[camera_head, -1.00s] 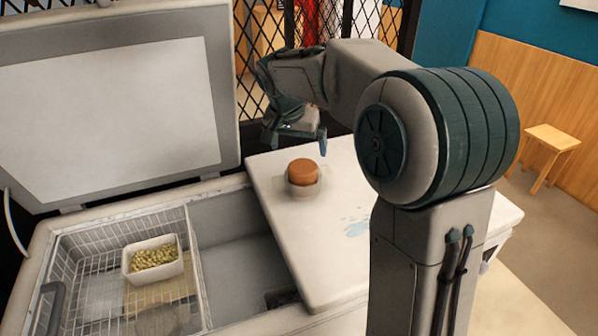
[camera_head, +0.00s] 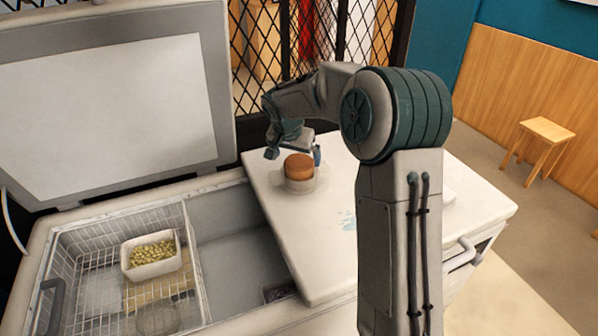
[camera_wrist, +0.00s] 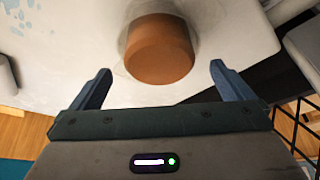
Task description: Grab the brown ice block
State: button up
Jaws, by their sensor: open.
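The brown ice block (camera_head: 299,166) is a short round cylinder. It sits in a clear, cup-like holder (camera_head: 301,186) on the white freezer top (camera_head: 325,225). My gripper (camera_head: 294,155) is open and empty, just behind and above the block in the head view. In the wrist view the brown block (camera_wrist: 160,50) lies ahead of the gripper (camera_wrist: 158,80), centred between the two spread fingers and slightly beyond their tips. Neither finger visibly touches it. The holder is mostly hidden behind the block in the wrist view.
The freezer's left part is open, with a wire basket (camera_head: 75,262) holding a white tub (camera_head: 153,270) of pale beans. The raised lid (camera_head: 110,100) stands at the back left. A black lattice (camera_head: 250,60) is behind the freezer. A wooden stool (camera_head: 546,130) stands far right.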

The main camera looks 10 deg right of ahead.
aim_at(298, 162)
jog(key=shift+x, duration=1.85)
jog(key=shift+r, duration=0.1)
jog(key=c, duration=1.3)
